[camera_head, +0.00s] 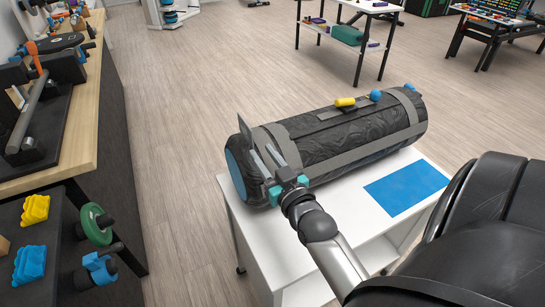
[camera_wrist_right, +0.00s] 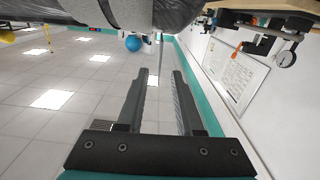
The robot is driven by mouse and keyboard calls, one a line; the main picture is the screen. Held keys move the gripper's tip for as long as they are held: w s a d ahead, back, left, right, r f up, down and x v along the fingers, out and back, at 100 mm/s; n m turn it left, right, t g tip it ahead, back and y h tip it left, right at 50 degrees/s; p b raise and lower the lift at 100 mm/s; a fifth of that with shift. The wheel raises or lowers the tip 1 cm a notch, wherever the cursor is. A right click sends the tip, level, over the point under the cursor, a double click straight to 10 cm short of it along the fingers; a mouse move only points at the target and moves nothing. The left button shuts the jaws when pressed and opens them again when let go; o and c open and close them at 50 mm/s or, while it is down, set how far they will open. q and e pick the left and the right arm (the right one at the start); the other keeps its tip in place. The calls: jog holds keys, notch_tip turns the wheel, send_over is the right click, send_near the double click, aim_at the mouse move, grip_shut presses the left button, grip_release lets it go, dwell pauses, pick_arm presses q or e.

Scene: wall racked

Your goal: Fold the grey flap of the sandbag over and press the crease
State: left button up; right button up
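The sandbag (camera_head: 350,135) is a dark cylinder with grey straps and blue ends, lying on its side on a white table (camera_head: 290,256). Its grey flap (camera_head: 246,132) stands up at the left end. My right gripper (camera_head: 266,157) is at that end, just in front of the flap. In the right wrist view its two fingers (camera_wrist_right: 159,76) are apart with nothing clamped between them. A thin grey edge (camera_wrist_right: 160,52), perhaps the flap, shows beyond the gap between the tips; contact cannot be told. The bag's underside (camera_wrist_right: 130,12) fills the top there. My left gripper is out of view.
A yellow piece (camera_head: 345,102) and a blue ball (camera_head: 375,95) show at the bag's top. A blue mat (camera_head: 407,187) lies on the table to the right. A wooden bench (camera_head: 75,145) and weight rack stand at left. Open floor (camera_head: 175,120) lies between bench and table.

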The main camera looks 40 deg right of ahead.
jog(key=shift+v, duration=2)
